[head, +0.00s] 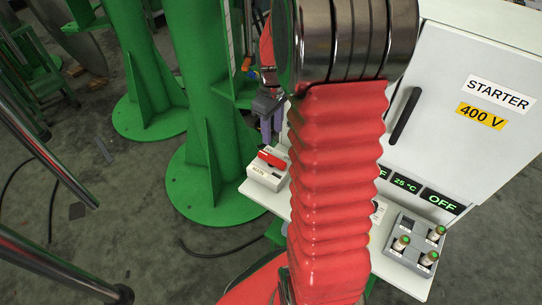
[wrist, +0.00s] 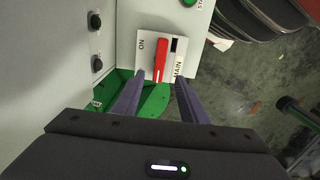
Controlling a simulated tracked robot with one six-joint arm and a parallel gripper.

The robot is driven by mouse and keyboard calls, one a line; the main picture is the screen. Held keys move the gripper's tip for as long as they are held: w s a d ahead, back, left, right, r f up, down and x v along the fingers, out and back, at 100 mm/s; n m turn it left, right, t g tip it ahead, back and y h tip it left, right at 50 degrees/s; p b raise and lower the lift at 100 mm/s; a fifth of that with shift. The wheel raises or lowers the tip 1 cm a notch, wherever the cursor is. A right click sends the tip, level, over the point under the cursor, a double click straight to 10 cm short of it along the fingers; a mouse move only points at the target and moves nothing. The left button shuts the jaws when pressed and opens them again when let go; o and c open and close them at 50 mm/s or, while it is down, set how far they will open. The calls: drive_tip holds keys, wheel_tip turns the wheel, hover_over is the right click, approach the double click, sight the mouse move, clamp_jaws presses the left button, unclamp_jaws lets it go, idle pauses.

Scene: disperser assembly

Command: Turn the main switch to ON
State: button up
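The main switch (head: 264,175) is a pale box with a red handle (head: 272,158) on a ledge left of the cabinet. In the wrist view the red handle (wrist: 161,60) lies between an ON label (wrist: 141,44) on the left and a dark slot and MAIN label (wrist: 179,68) on the right. My gripper (wrist: 160,80) is open, its two purple fingers spread to either side of the handle's near end, with gaps on both sides. Whether the tips reach down to handle height is unclear. In the head view my red arm sleeve partly hides the area beside the switch.
A white starter cabinet (head: 470,110) marked 400 V has a black door handle (head: 405,116) and a display reading OFF (head: 443,201). A grey block with several capped vials (head: 415,244) sits on the ledge. Green columns (head: 205,100) stand close behind the switch.

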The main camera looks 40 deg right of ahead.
sight(272, 158)
wheel_tip(272, 158, down, 12)
drive_tip(key=shift+f, duration=0.2)
idle(0.4)
drive_tip(key=shift+c, duration=0.3)
drive_tip(key=c, duration=0.9)
drive_tip(key=shift+a, duration=0.35)
clamp_jaws()
drive_tip(key=shift+s+d, duration=0.1)
drive_tip(key=shift+d, duration=0.15)
